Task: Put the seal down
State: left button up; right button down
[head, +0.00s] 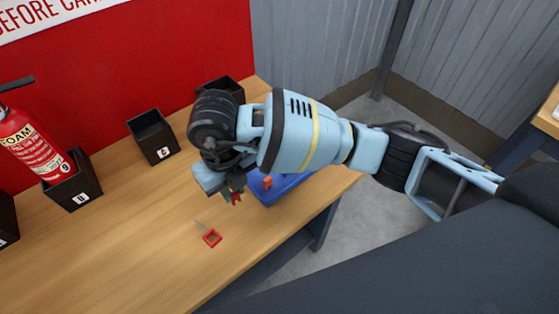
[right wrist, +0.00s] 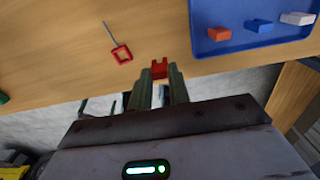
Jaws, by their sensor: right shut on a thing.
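My right gripper (head: 234,192) is above the wooden table, left of the blue tray. It is shut on a small red seal (head: 237,198), which pokes out past the fingertips. In the right wrist view the gripper (right wrist: 159,76) has the red seal (right wrist: 159,67) between its two greenish fingertips. Whether the seal touches the table I cannot tell. My left gripper is not in view.
A red square-handled pin (head: 212,238) lies on the table (head: 150,240). A blue tray (head: 285,187) holds orange, blue and white blocks, seen in the right wrist view. Black bins (head: 153,137) and a foam extinguisher (head: 33,145) stand along the red wall.

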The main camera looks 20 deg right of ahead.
jog(key=w+d, duration=0.2)
jog(key=d, duration=0.2)
jog(key=w+d+f, duration=0.1)
jog(key=w+d, duration=0.2)
jog(key=d, duration=0.1)
jog(key=w+d, duration=0.2)
jog(key=d, duration=0.1)
jog(key=shift+w+d+f+p, duration=0.15)
jog(key=shift+w+d+p, duration=0.2)
jog(key=shift+d, duration=0.05)
jog(key=shift+w+d, duration=0.3)
jog(key=shift+d, duration=0.1)
jog(key=f, duration=0.2)
jog(key=shift+w+d+f, duration=0.15)
jog(key=shift+d+f, duration=0.25)
jog(key=shift+f, duration=0.45)
jog(key=shift+f, duration=0.2)
jog(key=c, duration=1.3)
grip_release()
jog(key=shift+c, duration=0.2)
